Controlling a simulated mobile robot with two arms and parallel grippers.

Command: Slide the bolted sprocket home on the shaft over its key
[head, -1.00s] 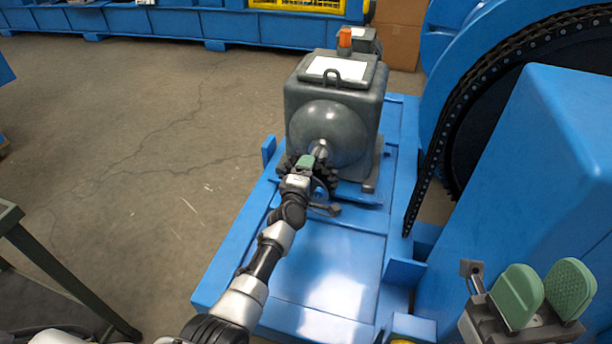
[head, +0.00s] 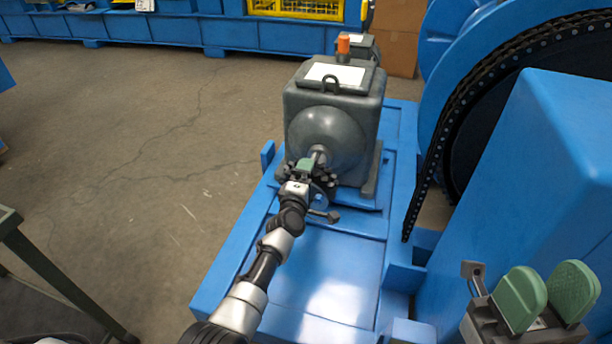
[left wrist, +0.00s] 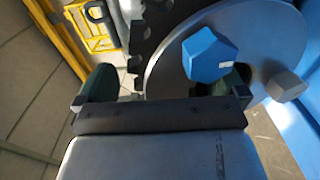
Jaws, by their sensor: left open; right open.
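The dark toothed sprocket (head: 325,182) is at the near end of the grey gearbox's shaft (head: 318,152), partly hidden by my left gripper (head: 304,168). I cannot tell how far along the shaft it sits, and the key is not visible. In the left wrist view the sprocket's teeth (left wrist: 143,50) and a smooth grey disc (left wrist: 265,35) show close up. A blue bolt head (left wrist: 208,55) and a grey bolt head (left wrist: 286,86) stand out from it. The left gripper (left wrist: 165,88) is open, with its fingers close to the sprocket. My right gripper (head: 547,296) is open and empty, away at lower right.
The grey gearbox (head: 348,108) stands on a blue base frame (head: 300,275). A large chain-covered wheel (head: 480,80) and a blue housing (head: 530,170) are obstacles on the right. Floor (head: 130,190) is clear on the left; a dark table leg (head: 60,270) stands at lower left.

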